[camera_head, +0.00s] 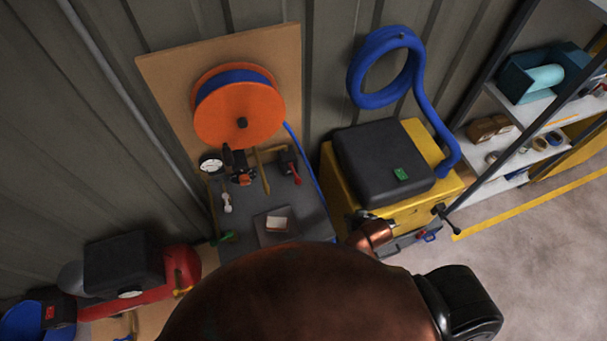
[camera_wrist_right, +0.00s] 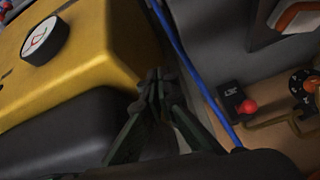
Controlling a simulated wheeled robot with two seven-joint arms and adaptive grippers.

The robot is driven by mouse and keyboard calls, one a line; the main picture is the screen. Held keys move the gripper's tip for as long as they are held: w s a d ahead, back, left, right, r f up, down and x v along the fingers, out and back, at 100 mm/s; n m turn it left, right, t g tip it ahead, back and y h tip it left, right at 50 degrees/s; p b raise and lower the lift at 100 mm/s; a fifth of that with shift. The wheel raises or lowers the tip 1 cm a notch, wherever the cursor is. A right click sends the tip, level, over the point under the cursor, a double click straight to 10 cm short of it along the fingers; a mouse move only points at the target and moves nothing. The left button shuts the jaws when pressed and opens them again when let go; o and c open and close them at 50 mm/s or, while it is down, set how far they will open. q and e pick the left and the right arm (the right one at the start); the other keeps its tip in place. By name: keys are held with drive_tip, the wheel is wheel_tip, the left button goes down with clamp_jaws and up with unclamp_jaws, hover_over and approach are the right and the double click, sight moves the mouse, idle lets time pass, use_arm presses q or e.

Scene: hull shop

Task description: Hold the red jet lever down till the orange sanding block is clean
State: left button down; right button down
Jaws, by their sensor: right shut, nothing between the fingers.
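The red jet lever (camera_head: 296,178) sticks out of a small black box on the bench; its red knob also shows in the right wrist view (camera_wrist_right: 249,107). The orange sanding block (camera_head: 277,224) lies in a dark grey tray (camera_head: 263,238), its top covered pale; in the right wrist view its orange edge shows around a whitish face (camera_wrist_right: 297,19). My right gripper (camera_wrist_right: 158,80) is shut and empty, beside the yellow machine, with the blue hose between it and the lever. It does not touch the lever. My left gripper is out of view.
A yellow machine (camera_head: 345,195) with a black lid stands right of the bench. A blue hose (camera_head: 305,150) runs down from the orange reel (camera_head: 240,115). A gauge (camera_head: 211,163) and brass pipes stand by the lever. My copper arm covers the lower middle.

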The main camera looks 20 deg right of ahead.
drive_tip(key=w+a+r+m+t+y+p, duration=0.1)
drive_tip(key=w+a+r+t, duration=0.1)
drive_tip(key=w+a+r, duration=0.2)
drive_tip(key=w+a+r+m+t+y, duration=0.1)
drive_tip(key=w+a+r, duration=0.3)
drive_tip(key=w+r, duration=0.4)
drive_tip(key=shift+w+a+r+m+t+p, duration=0.3)
drive_tip(key=shift+r+m+t+p, duration=0.15)
drive_tip(key=shift+t, duration=0.35)
drive_tip(key=p, duration=0.2)
approach(295, 174)
drive_tip(key=shift+w+d+f, duration=0.1)
drive_tip(key=shift+w+f, duration=0.1)
drive_tip(key=shift+w, duration=0.35)
drive_tip(key=shift+w+d+f, duration=0.1)
drive_tip(key=shift+w+f, duration=0.1)
drive_tip(key=shift+w, duration=0.4)
drive_tip(key=shift+w+d+f, duration=0.1)
drive_tip(key=shift+w+f, duration=0.15)
drive_tip(key=shift+w, duration=0.3)
